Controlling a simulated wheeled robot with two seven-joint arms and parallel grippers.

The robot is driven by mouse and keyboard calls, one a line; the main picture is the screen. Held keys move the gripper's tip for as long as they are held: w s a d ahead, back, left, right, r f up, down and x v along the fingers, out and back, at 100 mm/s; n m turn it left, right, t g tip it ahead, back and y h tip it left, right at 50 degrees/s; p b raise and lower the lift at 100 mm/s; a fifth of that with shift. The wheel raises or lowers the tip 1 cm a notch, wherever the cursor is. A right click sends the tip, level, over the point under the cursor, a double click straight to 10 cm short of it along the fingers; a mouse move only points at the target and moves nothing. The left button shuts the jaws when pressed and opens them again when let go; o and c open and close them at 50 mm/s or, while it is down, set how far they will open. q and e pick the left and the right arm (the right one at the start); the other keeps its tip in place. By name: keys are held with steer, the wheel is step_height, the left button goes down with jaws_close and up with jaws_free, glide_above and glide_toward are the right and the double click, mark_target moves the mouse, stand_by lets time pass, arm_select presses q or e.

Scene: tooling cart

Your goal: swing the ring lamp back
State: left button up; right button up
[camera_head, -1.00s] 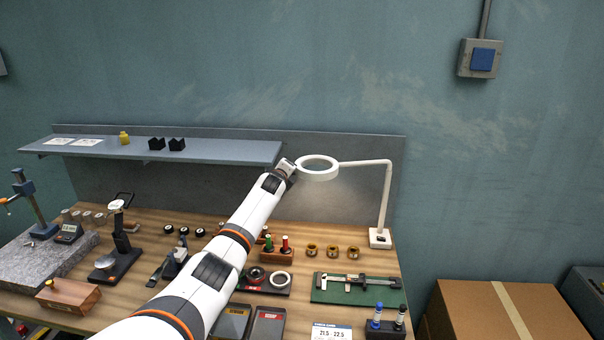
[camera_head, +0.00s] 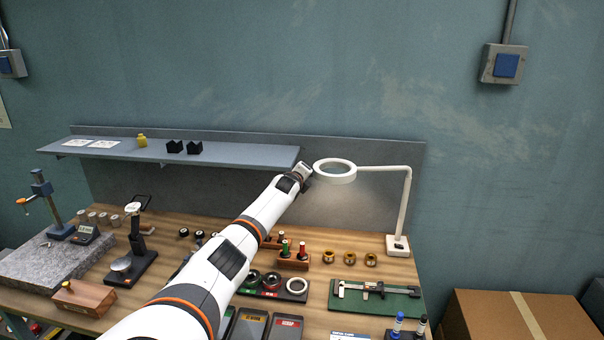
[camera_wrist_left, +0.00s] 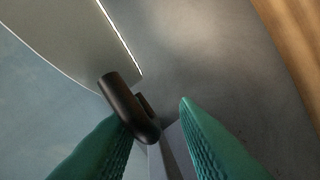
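The ring lamp's white ring (camera_head: 335,180) hangs over the back of the bench on a thin arm (camera_head: 385,169) reaching left from an upright post (camera_head: 404,215). Its square base (camera_head: 397,246) stands at the bench's back right. My left gripper (camera_head: 306,172) is at the ring's left edge; its fingers are too small to read there. In the left wrist view, the two green fingers of my left gripper (camera_wrist_left: 152,110) are apart. A dark, bent handle (camera_wrist_left: 124,98) lies between them, against or just over the left finger; contact is unclear. My right gripper is out of view.
A grey shelf (camera_head: 220,154) runs behind and left of my left arm, with a yellow item (camera_head: 141,140) and black blocks on it. Below the lamp are brass rings (camera_head: 350,258) and a caliper on a green mat (camera_head: 400,303). A cardboard box (camera_head: 490,315) stands to the right.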

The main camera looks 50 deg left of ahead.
arm_select(q)
steer(key=shift+w, duration=0.25)
steer(key=shift+r, duration=0.1)
steer(key=b+v, duration=0.3)
steer(key=v, duration=0.9)
